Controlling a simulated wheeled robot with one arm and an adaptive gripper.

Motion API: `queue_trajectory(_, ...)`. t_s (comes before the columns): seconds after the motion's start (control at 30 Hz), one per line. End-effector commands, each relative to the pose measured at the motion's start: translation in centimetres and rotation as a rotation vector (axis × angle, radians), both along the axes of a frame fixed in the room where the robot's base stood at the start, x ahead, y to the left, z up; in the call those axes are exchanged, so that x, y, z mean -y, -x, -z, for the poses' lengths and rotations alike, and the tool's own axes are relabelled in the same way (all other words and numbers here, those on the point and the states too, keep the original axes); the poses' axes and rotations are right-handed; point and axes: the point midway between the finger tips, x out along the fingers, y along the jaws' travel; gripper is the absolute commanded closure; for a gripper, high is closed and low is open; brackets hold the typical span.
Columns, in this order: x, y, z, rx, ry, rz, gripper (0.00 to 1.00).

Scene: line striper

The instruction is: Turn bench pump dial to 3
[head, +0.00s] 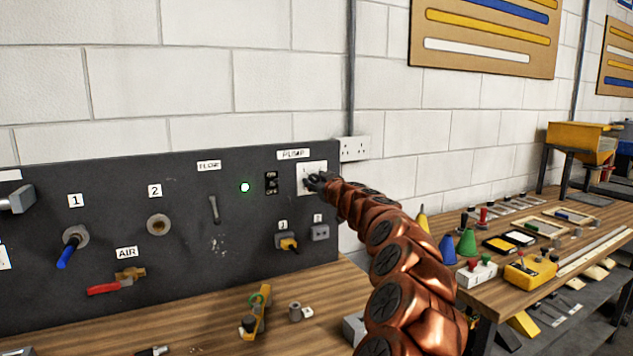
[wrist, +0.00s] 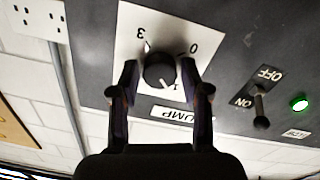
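The pump dial is a round black knob (wrist: 160,71) on a white plate (wrist: 128,30), which also shows on the dark panel in the head view (head: 312,168). In the wrist view the picture is turned over; I read 3, 0 and 1 around the knob. A light line at the knob's edge lies toward the 1, but I cannot tell surely whether it is the pointer. My gripper (wrist: 160,74) is open, its two fingers on either side of the knob with small gaps. In the head view my gripper (head: 318,182) covers most of the dial.
An ON/OFF switch (wrist: 261,103) and a lit green lamp (wrist: 299,103) sit beside the dial plate. A wall socket (head: 354,148) is just right of the panel. Below are two small connectors, one with a yellow plug (head: 288,244). Loose parts lie on the wooden bench (head: 215,325).

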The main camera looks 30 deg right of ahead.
Motion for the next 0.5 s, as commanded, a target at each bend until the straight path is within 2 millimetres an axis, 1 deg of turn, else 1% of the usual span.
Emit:
queue_trajectory(0.03, 0.0, 0.0, 0.0, 0.0, 0.0, 0.0, 0.62)
queue_trajectory(0.07, 0.0, 0.0, 0.0, 0.0, 0.0, 0.0, 0.65)
queue_trajectory(0.4, 0.01, 0.01, -0.03, 0.0, 0.0, 0.0, 1.0)
queue_trajectory(0.5, 0.01, 0.01, -0.02, 0.0, -0.002, 0.0, 1.0)
